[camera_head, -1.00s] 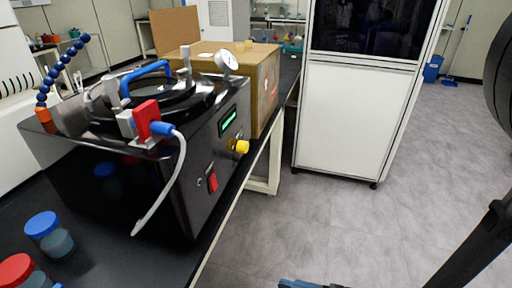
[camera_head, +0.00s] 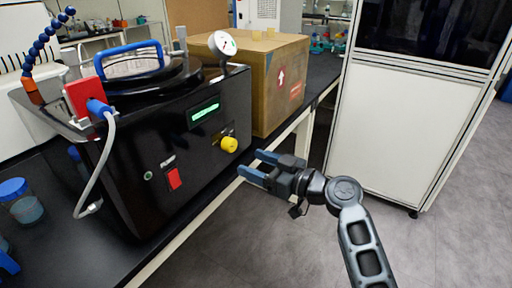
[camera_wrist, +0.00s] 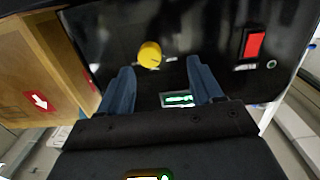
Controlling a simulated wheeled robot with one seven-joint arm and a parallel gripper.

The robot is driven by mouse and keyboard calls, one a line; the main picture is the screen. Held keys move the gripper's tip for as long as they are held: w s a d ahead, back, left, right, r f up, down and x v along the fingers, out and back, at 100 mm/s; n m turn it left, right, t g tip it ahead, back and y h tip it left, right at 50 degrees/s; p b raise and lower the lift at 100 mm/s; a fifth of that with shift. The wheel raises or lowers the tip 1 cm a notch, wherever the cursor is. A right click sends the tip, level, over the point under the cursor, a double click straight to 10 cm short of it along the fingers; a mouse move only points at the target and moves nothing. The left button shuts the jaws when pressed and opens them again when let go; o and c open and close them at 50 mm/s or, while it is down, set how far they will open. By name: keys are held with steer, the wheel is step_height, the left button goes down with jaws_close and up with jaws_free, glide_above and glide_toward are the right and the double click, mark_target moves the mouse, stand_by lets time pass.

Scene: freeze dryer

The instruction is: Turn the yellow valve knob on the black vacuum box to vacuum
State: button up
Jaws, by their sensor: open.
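The black vacuum box (camera_head: 150,150) stands on the dark bench at the left in the head view. Its yellow valve knob (camera_head: 229,145) sits on the front panel, right of the red switch (camera_head: 174,179) and below the green display (camera_head: 204,112). My gripper (camera_head: 254,165) is open and empty, in front of the panel and just right of and below the knob, apart from it. In the wrist view the knob (camera_wrist: 150,54) lies beyond the fingertips, between them but nearer the left finger. The knob's setting cannot be read.
A cardboard box (camera_head: 262,80) stands right behind the vacuum box. A tall white cabinet (camera_head: 385,125) is at the right. A jar with a blue lid (camera_head: 20,200) is on the bench at left. The floor before the bench is clear.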

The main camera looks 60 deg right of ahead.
mark_target(233, 145)
steer(key=shift+n, duration=0.4)
steer(key=w, duration=0.2)
steer(key=w+d+p, duration=0.1)
steer(key=w, duration=0.2)
steer(key=w+d+r, duration=0.1)
steer(key=w, duration=0.1)
steer(key=shift+w+r+p, duration=0.1)
steer(key=shift+w+p, duration=0.2)
steer(key=shift+p, duration=0.1)
steer(key=shift+a, duration=0.1)
steer(key=c, duration=1.1)
